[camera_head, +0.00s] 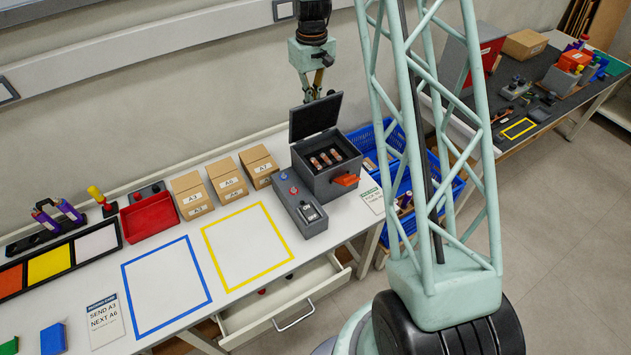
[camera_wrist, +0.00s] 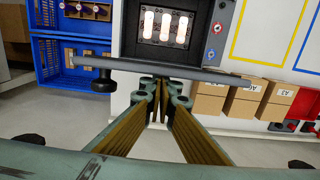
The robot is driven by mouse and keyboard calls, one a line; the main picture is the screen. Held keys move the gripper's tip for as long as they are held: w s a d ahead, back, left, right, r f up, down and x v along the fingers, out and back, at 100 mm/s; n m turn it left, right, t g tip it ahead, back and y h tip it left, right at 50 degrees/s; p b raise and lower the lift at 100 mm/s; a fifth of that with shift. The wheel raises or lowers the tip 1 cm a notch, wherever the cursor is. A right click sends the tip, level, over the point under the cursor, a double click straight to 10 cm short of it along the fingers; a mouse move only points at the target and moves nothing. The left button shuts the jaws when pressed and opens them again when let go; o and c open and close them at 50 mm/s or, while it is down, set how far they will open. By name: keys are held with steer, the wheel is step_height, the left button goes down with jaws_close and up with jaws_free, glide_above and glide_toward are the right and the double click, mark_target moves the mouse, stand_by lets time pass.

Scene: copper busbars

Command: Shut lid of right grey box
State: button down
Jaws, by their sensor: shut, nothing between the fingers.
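The dark grey box (camera_head: 331,184) stands at the right end of the white table, with copper-coloured fuses inside and an orange handle (camera_head: 346,179) on its front. Its lid (camera_head: 315,117) is open and stands up at the back edge. In the wrist view the lid (camera_wrist: 190,73) appears nearly edge-on as a grey bar, with a black knob (camera_wrist: 103,85) on its outer side. My gripper (camera_head: 314,92) is above and behind the lid, its tips partly hidden by it. In the wrist view my gripper (camera_wrist: 163,90) is shut and empty, tips close to the lid; contact cannot be told.
A grey control box (camera_head: 299,202) with buttons stands left of the box. Cardboard boxes (camera_head: 227,181) line the wall further left. Blue crates (camera_head: 395,150) stand to the right, beyond the table end. A drawer (camera_head: 280,305) is open below the table front.

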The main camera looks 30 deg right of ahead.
steer(key=shift+s, duration=0.45)
steer(key=shift+s+f+b, duration=0.1)
steer(key=shift+f+b, duration=0.3)
steer(key=shift+b, duration=0.05)
steer(key=shift+s+f+b, duration=0.35)
steer(key=shift+s, duration=0.3)
steer(key=shift+s+f+b, duration=0.1)
steer(key=shift+s+b, duration=0.6)
steer(key=shift+s, duration=0.75)
